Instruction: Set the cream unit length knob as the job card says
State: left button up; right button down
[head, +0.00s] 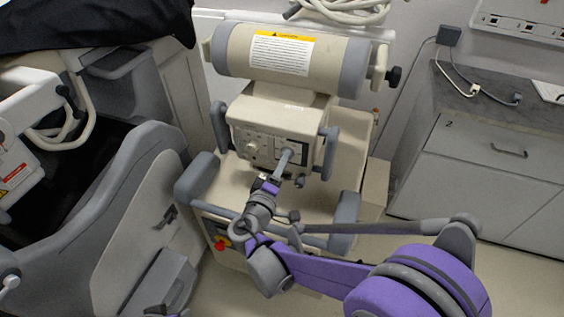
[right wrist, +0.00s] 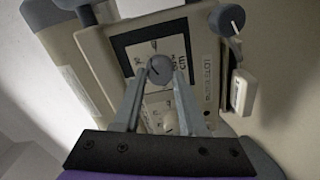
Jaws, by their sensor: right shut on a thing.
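The cream unit (head: 262,112) stands in the middle of the head view, with a control panel on its front. In the right wrist view, the grey length knob (right wrist: 159,69) sits on a white dial plate (right wrist: 172,47) in a dark frame. Letters reading "cm" show at its right; the other marks are too small to read surely. A dark line on the knob seems to slant to the upper left. My right gripper (right wrist: 159,78) is shut on the knob, one finger on each side. In the head view my right gripper (head: 287,157) covers the knob. My left gripper is not in view.
Grey handles (head: 329,153) flank the panel. A grey cabinet (head: 480,150) stands right.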

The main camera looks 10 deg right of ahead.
jog(key=m, duration=0.5)
jog(key=shift+m, duration=0.3)
dwell(0.4)
jog(key=shift+c, duration=2.3)
grip_release()
jog(key=shift+p, duration=0.3)
jog(key=v, duration=1.1)
jog(key=shift+w, duration=0.1)
